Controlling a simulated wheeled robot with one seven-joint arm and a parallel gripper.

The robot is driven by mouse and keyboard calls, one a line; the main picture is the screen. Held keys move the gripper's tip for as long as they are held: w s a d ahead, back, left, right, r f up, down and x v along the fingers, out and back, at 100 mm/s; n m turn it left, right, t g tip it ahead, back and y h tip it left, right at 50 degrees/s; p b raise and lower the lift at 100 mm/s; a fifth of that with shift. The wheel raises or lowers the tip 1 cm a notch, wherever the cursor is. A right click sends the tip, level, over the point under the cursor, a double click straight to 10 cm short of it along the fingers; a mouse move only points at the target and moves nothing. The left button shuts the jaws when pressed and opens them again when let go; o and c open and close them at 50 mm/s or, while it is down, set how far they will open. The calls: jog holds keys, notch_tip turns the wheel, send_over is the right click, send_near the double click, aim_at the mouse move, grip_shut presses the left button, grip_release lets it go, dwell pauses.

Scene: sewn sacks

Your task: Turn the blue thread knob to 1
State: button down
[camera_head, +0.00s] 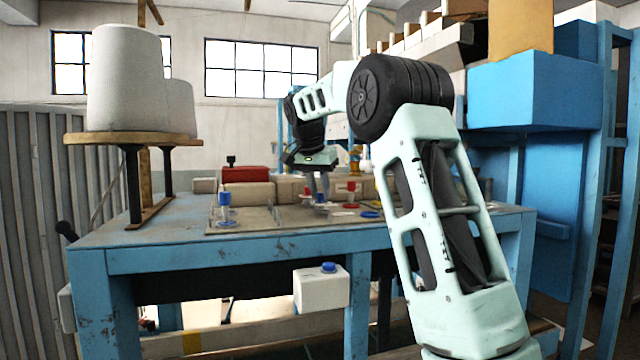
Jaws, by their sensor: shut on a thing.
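My gripper (318,188) points down over the middle of the blue table. It is shut on a small blue piece, which looks like a blue knob (320,199); its fingers partly hide it. Another blue-topped spool or knob (224,198) stands upright at the left of the tabletop plate. A blue knob (328,267) also sits on top of a white box on the table's front. No number or pointer mark can be read on any of them from here.
A red-topped piece (351,189) and a flat blue ring (370,214) lie right of my gripper. Pale sacks or blocks (290,189) and a red box (245,174) stand behind. Big white thread cones (130,80) stand on a raised wooden shelf at left.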

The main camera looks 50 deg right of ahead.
jog(key=m, duration=0.1)
jog(key=m+g+p, duration=0.1)
jog(key=m+p, duration=0.1)
jog(key=shift+w+r+m+g, duration=0.2)
jog(key=shift+r+m+g, duration=0.1)
jog(key=shift+m, duration=0.1)
jog(key=m+g+p, duration=0.1)
jog(key=m+p, duration=0.2)
jog(key=shift+w+m, duration=0.15)
jog(key=shift+m, duration=0.15)
jog(key=m+p, duration=0.1)
jog(key=m+g+y+p, duration=0.1)
jog(key=m+p, duration=0.1)
jog(key=shift+w+d+m+g, duration=0.1)
jog(key=shift+m+g, duration=0.2)
jog(key=m+p, duration=0.2)
jog(key=shift+d+f+m+g+y, duration=0.1)
jog(key=shift+m+g+y, duration=0.2)
jog(key=shift+m+g, duration=0.1)
jog(key=m, duration=0.2)
jog(key=m+y+p, duration=0.1)
jog(key=m, duration=0.1)
jog(key=shift+w+d+f+g+y, duration=0.1)
jog(key=shift+d+f+g+y, duration=0.05)
jog(key=shift+g+y, duration=0.15)
jog(key=m+y, duration=0.1)
jog(key=m, duration=0.3)
jog(key=shift+d+m+y, duration=0.1)
jog(key=shift+m+y, duration=0.2)
jog(key=shift+y, duration=0.1)
